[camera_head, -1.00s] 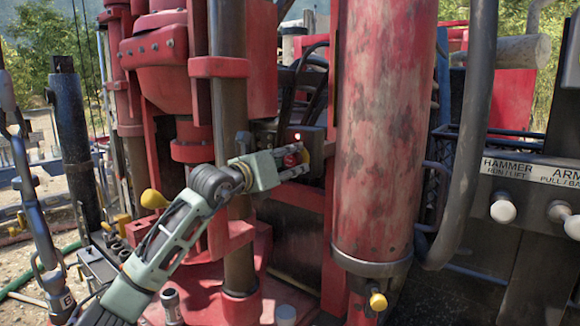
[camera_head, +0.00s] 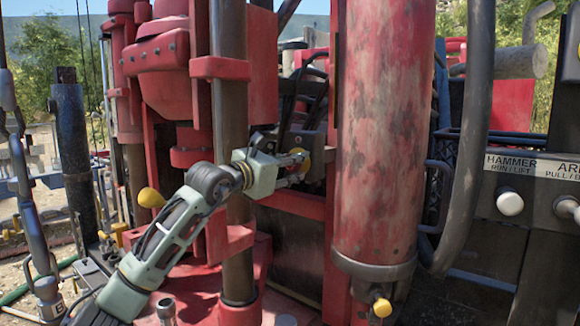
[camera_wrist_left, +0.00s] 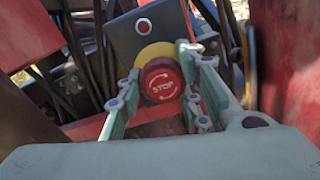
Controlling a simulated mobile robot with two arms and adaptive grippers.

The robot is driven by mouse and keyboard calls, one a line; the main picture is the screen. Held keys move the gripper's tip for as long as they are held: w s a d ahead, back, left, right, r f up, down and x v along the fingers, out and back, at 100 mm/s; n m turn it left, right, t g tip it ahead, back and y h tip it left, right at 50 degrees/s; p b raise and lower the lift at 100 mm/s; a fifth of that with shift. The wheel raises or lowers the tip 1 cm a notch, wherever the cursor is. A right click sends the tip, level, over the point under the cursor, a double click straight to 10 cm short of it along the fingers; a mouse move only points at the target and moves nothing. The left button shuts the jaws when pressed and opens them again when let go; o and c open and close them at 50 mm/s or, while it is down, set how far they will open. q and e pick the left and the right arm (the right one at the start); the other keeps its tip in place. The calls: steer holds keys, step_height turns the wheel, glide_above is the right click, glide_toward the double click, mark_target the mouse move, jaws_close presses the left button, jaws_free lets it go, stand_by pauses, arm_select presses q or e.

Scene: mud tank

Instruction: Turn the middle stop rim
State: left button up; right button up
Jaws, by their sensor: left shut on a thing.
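The middle stop rim is a red round knob (camera_wrist_left: 161,81) marked STOP with curved arrows, in front of a yellow disc (camera_wrist_left: 156,50) on a dark grey box (camera_wrist_left: 140,28). In the left wrist view it sits between the two fingers of my left gripper (camera_wrist_left: 160,92), which is shut on it. The knob is mostly hidden there by the gripper. My right gripper is not in view.
A large red cylinder (camera_head: 380,130) stands close to the right of the gripper. A brown vertical pipe (camera_head: 230,100) stands to the left, behind my arm. A yellow-knobbed lever (camera_head: 151,197) is left of the wrist. A control panel (camera_head: 530,166) with white knobs is at far right.

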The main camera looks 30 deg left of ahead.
arm_select(q)
steer(key=shift+a+r, duration=0.15)
steer(key=shift+r, duration=0.05)
steer(key=o, duration=0.9)
steer(key=shift+c, duration=0.2)
steer(key=shift+o, duration=1.2)
steer(key=shift+a+f, duration=0.1)
steer(key=shift+f, duration=0.05)
steer(key=s, duration=1.2)
steer(key=shift+a, duration=0.45)
